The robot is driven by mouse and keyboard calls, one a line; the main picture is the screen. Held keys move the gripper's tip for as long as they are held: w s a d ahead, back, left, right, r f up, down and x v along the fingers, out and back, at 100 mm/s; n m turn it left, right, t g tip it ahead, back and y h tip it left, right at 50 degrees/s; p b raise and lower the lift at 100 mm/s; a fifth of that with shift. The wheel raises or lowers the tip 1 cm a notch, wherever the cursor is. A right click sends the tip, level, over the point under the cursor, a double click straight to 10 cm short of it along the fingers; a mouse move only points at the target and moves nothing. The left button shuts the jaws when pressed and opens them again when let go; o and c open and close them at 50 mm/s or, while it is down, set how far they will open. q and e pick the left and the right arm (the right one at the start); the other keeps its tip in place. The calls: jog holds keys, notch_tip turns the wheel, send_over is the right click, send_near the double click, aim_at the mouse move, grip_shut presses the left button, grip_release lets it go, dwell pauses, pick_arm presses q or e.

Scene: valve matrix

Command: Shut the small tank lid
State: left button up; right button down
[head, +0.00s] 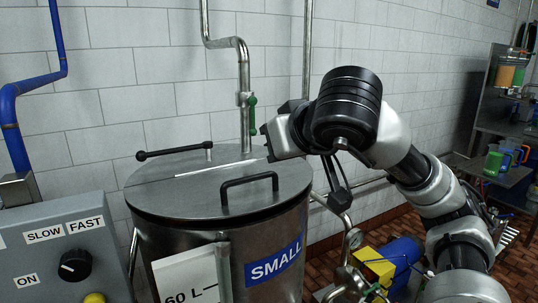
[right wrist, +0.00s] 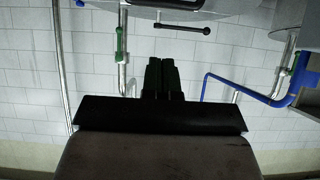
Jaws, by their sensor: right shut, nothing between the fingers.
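The small tank (head: 262,240) is a steel drum with a blue SMALL label, in the middle of the head view. Its lid (head: 190,195) lies flat across the top, with a black handle (head: 249,185) near the front and a bright straight line across it. I see no gap at the front rim. My right gripper (right wrist: 161,62) is shut and empty in the right wrist view, pointing at the wall. In the head view my right arm reaches over the tank's right rear edge, and the fingertips are hard to make out. My left gripper is not in view.
A black bar with knobbed ends (head: 174,152) stands at the lid's rear left. A pipe with a green valve handle (head: 252,112) runs behind the tank. A control box (head: 62,255) stands at the left. A yellow and blue pump (head: 385,262) is on the floor at right.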

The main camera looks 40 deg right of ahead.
jog(key=w+d+r+g+y+p, duration=0.1)
jog(key=w+r+g+p, duration=0.4)
jog(key=w+r+p, duration=0.15)
send_over(250, 177)
jog(key=shift+g, duration=0.4)
jog(key=f, duration=0.6)
jog(key=w+f, duration=0.1)
jog(key=f, duration=0.2)
jog(key=shift+d+p, duration=0.1)
jog(key=shift+p, duration=0.2)
jog(key=f, duration=0.3)
jog(key=shift+s+f+p, duration=0.2)
jog(key=shift+s+p, duration=0.1)
jog(key=shift+s, duration=0.1)
jog(key=shift+s+f, duration=0.1)
jog(key=shift+f, duration=0.4)
